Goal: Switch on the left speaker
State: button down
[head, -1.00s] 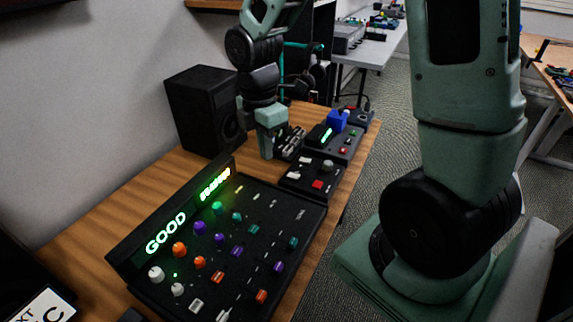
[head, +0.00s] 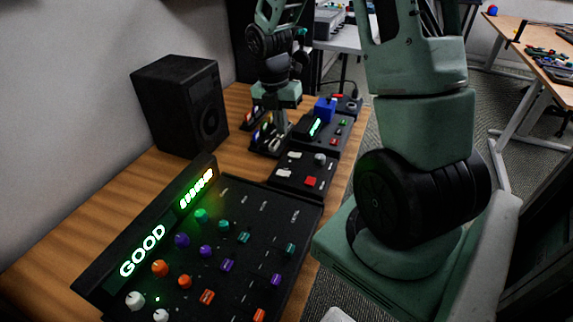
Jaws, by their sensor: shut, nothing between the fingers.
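A black box speaker (head: 183,105) stands upright on the wooden table near the wall, with its driver side facing right. It is the only speaker I can make out, and I see no switch on it. My gripper (head: 280,128) points down to the right of the speaker, above or among small dark devices. Its fingers are shut with nothing between them. The fingertips are small in view, and I cannot tell whether they touch anything.
A large mixer (head: 215,245) with coloured knobs and a lit GOOD display fills the front of the table. A small black box with a red button (head: 310,181) and a device with a blue block (head: 325,109) sit behind it. Bare wood (head: 120,195) lies before the speaker.

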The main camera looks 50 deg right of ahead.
aim_at(288, 173)
jog(key=f, duration=0.4)
jog(key=s+f, duration=0.1)
jog(key=f, duration=0.8)
jog(key=shift+s+d+f, duration=0.2)
jog(key=shift+s+f, duration=0.05)
jog(key=shift+s, duration=0.05)
jog(key=shift+f, duration=0.15)
jog(key=shift+w+a+r+p, duration=0.1)
jog(key=shift+w+r+p, duration=0.05)
jog(key=shift+w, duration=0.2)
jog(key=shift+w+a+r+p, duration=0.1)
jog(key=shift+w+p, duration=0.05)
jog(key=shift+w, duration=0.2)
